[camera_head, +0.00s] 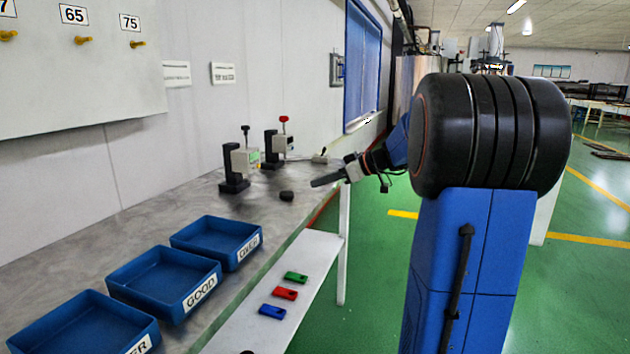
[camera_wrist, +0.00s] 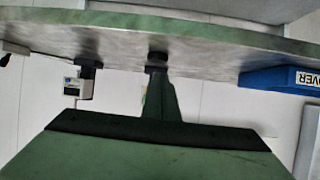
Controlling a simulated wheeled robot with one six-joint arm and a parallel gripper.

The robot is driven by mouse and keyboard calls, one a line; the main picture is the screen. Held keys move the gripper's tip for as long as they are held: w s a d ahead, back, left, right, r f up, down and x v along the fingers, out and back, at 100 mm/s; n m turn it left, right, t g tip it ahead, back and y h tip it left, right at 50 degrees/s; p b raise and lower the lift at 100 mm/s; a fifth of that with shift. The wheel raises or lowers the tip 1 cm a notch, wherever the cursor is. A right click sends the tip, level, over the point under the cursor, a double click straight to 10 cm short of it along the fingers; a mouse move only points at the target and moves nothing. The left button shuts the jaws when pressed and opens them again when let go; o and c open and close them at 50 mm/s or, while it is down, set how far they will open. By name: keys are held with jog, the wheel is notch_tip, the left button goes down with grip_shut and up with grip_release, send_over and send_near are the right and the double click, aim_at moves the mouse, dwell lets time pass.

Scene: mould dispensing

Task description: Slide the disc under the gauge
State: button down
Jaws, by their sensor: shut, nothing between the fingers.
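The disc (camera_head: 286,196) is a small dark round piece lying on the grey bench. My gripper (camera_head: 314,183) is shut and empty, just to the right of the disc, low by the bench edge. In the wrist view the finger tips (camera_wrist: 158,76) line up with the dark disc (camera_wrist: 157,57); whether they touch it I cannot tell. One gauge (camera_wrist: 78,88) shows to the left there.
Blue trays stand on the bench at the front left, marked OVER (camera_head: 232,261) and GOOD (camera_head: 192,305), with a third partly cut off. Green, red and blue pieces lie on a lower white shelf (camera_head: 315,258). Bench between disc and gauges looks clear.

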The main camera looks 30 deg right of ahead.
aim_at(274, 196)
jog(key=w+f, duration=0.1)
jog(key=w+a+f, duration=0.1)
jog(key=f, duration=0.1)
jog(key=w+a+f, duration=0.1)
jog(key=f, duration=0.1)
jog(key=shift+w, duration=0.4)
jog(key=shift+w+a+f, duration=0.3)
jog(key=shift+w+f, duration=0.05)
jog(key=shift+w, duration=0.1)
jog(key=shift+a+f, duration=0.2)
jog(key=shift+f, duration=0.1)
dwell(0.8)
jog(key=shift+w+a, duration=0.1)
dwell(0.4)
jog(key=shift+w+a, duration=1.45)
jog(key=shift+w, duration=0.65)
jog(key=shift+w+a, duration=1.4)
jog(key=shift+w, duration=0.7)
jog(key=shift+w+a, duration=1.45)
jog(key=shift+w, duration=0.65)
jog(key=shift+f+v, duration=0.15)
jog(key=shift+v, duration=0.85)
jog(key=shift+f+v, duration=0.2)
jog(key=shift+v, duration=2.7)
